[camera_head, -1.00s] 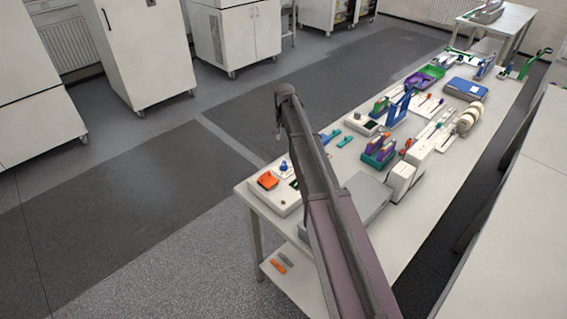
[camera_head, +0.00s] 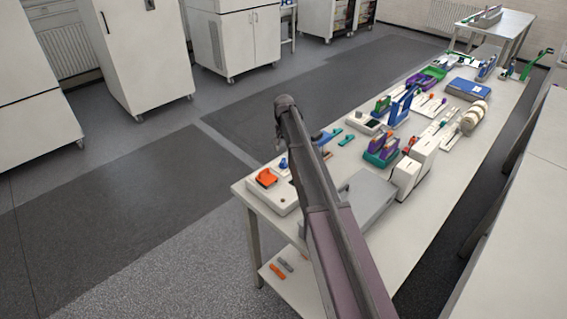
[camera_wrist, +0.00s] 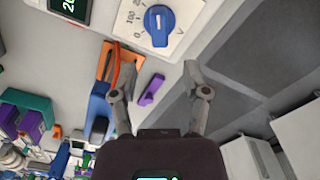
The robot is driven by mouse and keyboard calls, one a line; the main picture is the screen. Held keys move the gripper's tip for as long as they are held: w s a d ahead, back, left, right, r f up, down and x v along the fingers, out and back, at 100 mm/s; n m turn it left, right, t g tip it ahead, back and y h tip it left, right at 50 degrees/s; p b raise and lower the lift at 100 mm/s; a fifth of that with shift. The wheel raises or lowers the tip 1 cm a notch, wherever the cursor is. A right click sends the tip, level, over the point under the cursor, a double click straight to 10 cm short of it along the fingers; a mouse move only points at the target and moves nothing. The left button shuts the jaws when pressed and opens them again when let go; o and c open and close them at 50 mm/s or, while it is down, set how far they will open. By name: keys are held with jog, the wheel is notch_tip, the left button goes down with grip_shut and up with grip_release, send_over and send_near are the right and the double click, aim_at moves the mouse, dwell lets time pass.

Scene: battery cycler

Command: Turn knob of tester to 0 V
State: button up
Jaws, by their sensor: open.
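The tester's blue knob (camera_wrist: 158,24) sits on a white dial plate with numbers and a "V" at the top of the wrist view. A pale mark shows on the knob, but its exact setting is hard to read. Part of a dark display (camera_wrist: 72,8) with green digits shows left of it, cut by the edge. In the head view the blue knob (camera_head: 284,163) is small on the white tester (camera_head: 285,205) at the bench's near end. My gripper (camera_wrist: 152,70) is open and empty, with its fingertips below the knob in the picture and apart from it.
An orange tool (camera_wrist: 107,62), a blue handle and a purple piece (camera_wrist: 152,90) lie near the fingers in the wrist view. A grey box (camera_head: 365,200) and white blocks (camera_head: 406,176) stand on the bench. Floor left of the bench is clear.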

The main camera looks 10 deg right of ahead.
aim_at(283, 163)
jog(key=shift+f+b, duration=2.45)
jog(key=shift+f, duration=0.25)
grip_shut()
